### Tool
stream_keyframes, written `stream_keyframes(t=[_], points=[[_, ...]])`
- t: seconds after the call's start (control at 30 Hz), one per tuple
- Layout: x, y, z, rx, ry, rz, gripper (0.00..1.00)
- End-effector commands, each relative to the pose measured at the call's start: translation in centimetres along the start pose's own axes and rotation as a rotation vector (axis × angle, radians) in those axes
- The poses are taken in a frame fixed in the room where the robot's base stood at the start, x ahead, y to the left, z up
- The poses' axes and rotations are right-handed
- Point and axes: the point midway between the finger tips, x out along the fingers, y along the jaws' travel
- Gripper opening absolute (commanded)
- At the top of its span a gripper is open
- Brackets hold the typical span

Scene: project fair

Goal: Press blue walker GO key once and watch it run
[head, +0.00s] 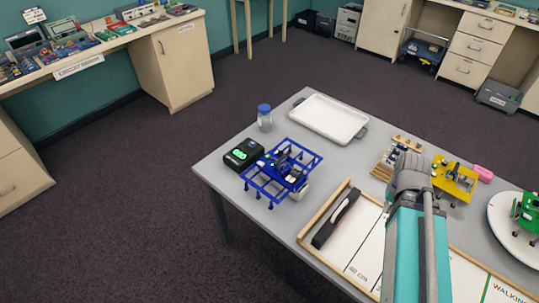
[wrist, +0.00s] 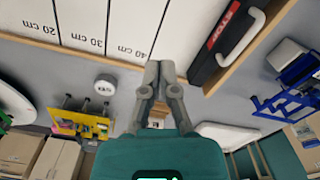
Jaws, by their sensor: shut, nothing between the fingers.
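The blue walker (head: 283,172), an open blue frame with dark parts inside, stands on the left part of the grey table in the head view. A black box with a lit green display (head: 243,154) is beside it at the left. I cannot make out a GO key on the walker. Blue frame parts of the walker (wrist: 292,92) also show at the right edge of the wrist view. My gripper (wrist: 160,66) is shut and empty, apart from the walker. In the head view my arm hides its fingertips.
A wood-edged track board with cm marks (head: 365,238) and a black handled thing (head: 336,217) lie in front. A jar (head: 264,121), a white tray (head: 328,118), a yellow walker (head: 455,180) and a green walker (head: 529,213) are also on the table.

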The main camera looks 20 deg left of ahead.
Motion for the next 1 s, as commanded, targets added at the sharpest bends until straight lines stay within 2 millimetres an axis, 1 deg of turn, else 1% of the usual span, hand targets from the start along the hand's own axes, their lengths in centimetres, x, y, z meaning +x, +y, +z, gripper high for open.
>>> stream_keyframes(t=[0.17, 0.27, 0.37, 0.47, 0.57, 0.67, 0.87, 0.97, 1.0], points=[[0.0, -0.1, -0.1, -0.007, 0.001, 0.002, 0.00], [0.1, -0.5, -0.6, -0.032, 0.006, 0.011, 0.00], [0.1, -1.1, -1.4, -0.082, 0.016, 0.030, 0.00], [0.2, -2.5, -2.7, -0.166, 0.030, 0.059, 0.00], [0.3, -4.1, -4.3, -0.274, 0.050, 0.101, 0.00], [0.3, -6.1, -6.2, -0.403, 0.072, 0.150, 0.00], [0.2, -11.2, -9.8, -0.687, 0.115, 0.265, 0.00], [0.0, -14.0, -11.3, -0.830, 0.135, 0.325, 0.00], [-0.1, -15.3, -11.9, -0.887, 0.143, 0.350, 0.00]])
